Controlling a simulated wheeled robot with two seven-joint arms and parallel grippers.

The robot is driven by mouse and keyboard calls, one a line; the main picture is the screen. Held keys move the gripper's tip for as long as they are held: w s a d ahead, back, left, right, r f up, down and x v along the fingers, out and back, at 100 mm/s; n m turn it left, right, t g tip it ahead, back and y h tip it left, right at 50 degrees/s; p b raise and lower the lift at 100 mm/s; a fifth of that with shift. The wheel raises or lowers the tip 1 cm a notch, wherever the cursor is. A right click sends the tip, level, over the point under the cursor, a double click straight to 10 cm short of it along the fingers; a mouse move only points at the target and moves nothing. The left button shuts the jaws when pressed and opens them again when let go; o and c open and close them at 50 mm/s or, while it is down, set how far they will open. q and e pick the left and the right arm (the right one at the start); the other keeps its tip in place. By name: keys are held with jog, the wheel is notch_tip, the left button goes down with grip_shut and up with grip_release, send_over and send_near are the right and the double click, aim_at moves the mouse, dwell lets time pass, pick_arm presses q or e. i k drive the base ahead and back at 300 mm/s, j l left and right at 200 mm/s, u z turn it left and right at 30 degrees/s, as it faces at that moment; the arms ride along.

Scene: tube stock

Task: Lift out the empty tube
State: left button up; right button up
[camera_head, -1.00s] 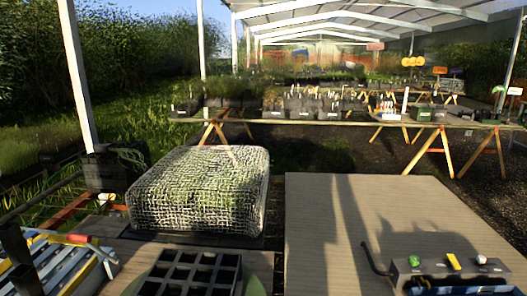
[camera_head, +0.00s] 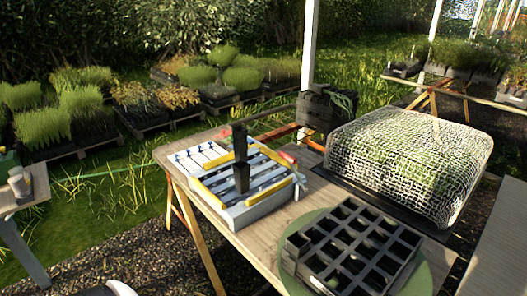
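A black tray (camera_head: 313,277) divided into several square cells, possibly tubes, sits at the bottom right of the head view. It rests on a round green disc (camera_head: 416,282) on the wooden table. The cells look dark inside. I cannot tell which of them hold anything, so the empty tube cannot be singled out. Neither of my grippers can be made out in the view. A small white and black shape at the bottom left edge is too cut off to identify.
A blue-and-white slatted rack (camera_head: 240,212) with yellow bars stands left of the tray, with a black upright piece (camera_head: 241,160) on it. A mesh-covered block (camera_head: 410,165) stands behind right. Planted trays (camera_head: 95,120) sit on the grass. The wooden table (camera_head: 245,245) has bare room at front.

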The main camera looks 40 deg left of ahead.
aim_at(242, 178)
jog(key=u, duration=1.55)
jog(key=i+j+z, duration=0.75)
jog(key=i+j, duration=0.1)
